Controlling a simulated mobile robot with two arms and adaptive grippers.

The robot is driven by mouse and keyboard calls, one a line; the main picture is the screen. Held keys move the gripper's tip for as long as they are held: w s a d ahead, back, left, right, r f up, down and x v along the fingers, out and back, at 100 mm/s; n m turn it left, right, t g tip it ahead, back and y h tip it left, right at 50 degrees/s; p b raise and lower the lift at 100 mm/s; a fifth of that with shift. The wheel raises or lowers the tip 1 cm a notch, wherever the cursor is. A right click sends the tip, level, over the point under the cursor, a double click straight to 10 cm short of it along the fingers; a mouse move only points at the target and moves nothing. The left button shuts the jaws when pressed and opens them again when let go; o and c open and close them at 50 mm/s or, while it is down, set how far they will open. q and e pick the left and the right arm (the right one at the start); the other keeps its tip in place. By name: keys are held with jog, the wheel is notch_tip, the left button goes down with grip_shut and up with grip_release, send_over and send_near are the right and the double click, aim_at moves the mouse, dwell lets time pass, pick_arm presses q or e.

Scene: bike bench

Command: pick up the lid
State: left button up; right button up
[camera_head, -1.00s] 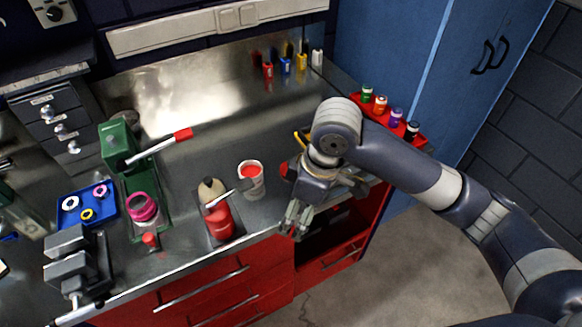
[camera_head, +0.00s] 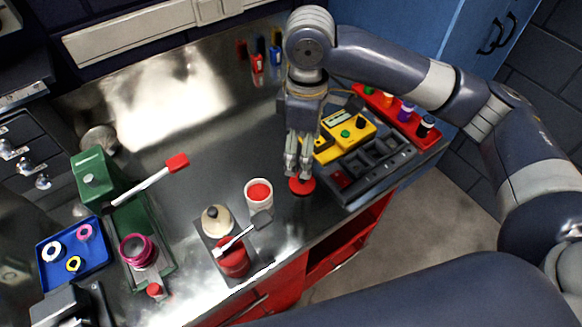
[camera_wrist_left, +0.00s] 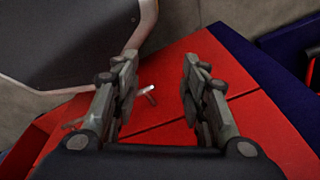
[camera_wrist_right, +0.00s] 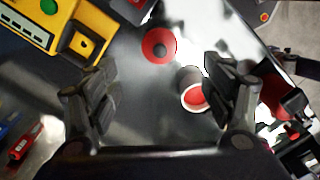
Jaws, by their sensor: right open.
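The lid, a round red disc (camera_head: 301,186) with a grey centre, lies flat on the metal bench near its front edge. It also shows in the right wrist view (camera_wrist_right: 159,46), ahead of and between the fingers. My right gripper (camera_head: 298,160) points down just above the lid and hides part of it. In the right wrist view my right gripper (camera_wrist_right: 160,78) is open, with nothing between its fingers. My left gripper (camera_wrist_left: 158,85) is open and empty in the left wrist view, over red drawer fronts; the head view does not show its fingers.
A white tub with red contents (camera_head: 259,194) stands left of the lid. A yellow meter (camera_head: 346,138) and a dark divided tray (camera_head: 378,167) lie to the right. A brush (camera_head: 240,238) lies by a red can. A red rack (camera_head: 398,113) holds several small bottles.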

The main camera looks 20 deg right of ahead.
aim_at(302, 181)
jog(key=f, duration=0.2)
jog(key=shift+s+d+f, duration=0.1)
jog(key=shift+s+f, duration=0.1)
jog(key=shift+f, duration=0.2)
jog(key=shift+s+f, duration=0.2)
jog(key=shift+f, duration=0.9)
jog(key=shift+w+f+p, duration=0.15)
jog(key=shift+f+p, duration=0.2)
jog(key=shift+f, duration=0.2)
jog(key=shift+w+f+p, duration=0.15)
jog(key=shift+f+p, duration=0.2)
jog(key=shift+f, duration=0.15)
notch_tip(302, 181, down, 3)
jog(key=shift+f, duration=0.1)
jog(key=shift+c, duration=0.2)
jog(key=c, duration=0.9)
pick_arm(q)
jog(key=s, duration=0.1)
jog(key=s+r, duration=0.1)
jog(key=s, duration=0.1)
jog(key=shift+d+r, duration=0.3)
jog(key=shift+r, duration=0.1)
pick_arm(e)
jog(key=shift+c, duration=0.3)
